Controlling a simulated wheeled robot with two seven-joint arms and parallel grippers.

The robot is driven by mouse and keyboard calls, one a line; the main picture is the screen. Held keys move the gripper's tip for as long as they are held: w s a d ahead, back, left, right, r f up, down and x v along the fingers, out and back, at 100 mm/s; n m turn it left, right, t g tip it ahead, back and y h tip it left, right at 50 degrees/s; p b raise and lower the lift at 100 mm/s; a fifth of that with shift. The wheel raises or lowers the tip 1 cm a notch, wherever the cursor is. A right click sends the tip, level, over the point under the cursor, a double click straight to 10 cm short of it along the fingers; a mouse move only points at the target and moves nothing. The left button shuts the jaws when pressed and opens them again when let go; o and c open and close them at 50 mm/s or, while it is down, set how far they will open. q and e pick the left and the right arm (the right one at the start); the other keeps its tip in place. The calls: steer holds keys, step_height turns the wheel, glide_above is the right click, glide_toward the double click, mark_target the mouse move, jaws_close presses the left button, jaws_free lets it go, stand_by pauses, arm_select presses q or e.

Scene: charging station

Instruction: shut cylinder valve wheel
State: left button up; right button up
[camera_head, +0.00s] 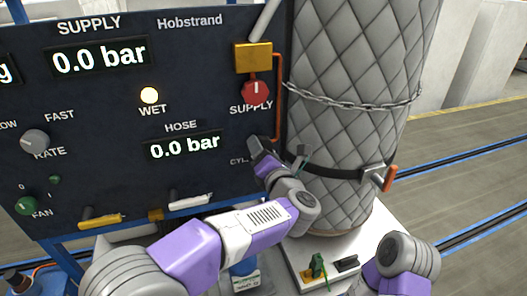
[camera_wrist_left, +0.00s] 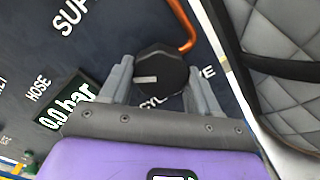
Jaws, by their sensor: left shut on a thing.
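The cylinder valve wheel (camera_wrist_left: 160,73) is a dark round knob with a pale pointer bar, on the dark blue panel beside a copper pipe. In the left wrist view it sits between the two fingers of my left gripper (camera_wrist_left: 158,80), which is shut on it. In the head view my left gripper (camera_head: 278,154) reaches the panel's lower right, and it hides the wheel and most of the "CYL" label. Part of my right arm shows at the lower right, but its gripper is out of view.
The red supply knob (camera_head: 255,92) sits above under a brass block (camera_head: 253,57). Both gauges read 0.0 bar and the WET lamp (camera_head: 149,95) glows. A quilted cylinder (camera_head: 345,60) with a chain (camera_head: 350,104) and strap stands close on the right.

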arm_select(q)
steer(key=m+p, duration=0.4)
steer(key=m, duration=0.7)
steer(key=shift+r, duration=0.1)
steer(key=shift+m+p, duration=0.3)
steer(key=shift+m, duration=0.1)
steer(key=o, duration=1.1)
steer(key=shift+c, duration=0.2)
steer(key=shift+s, duration=0.15)
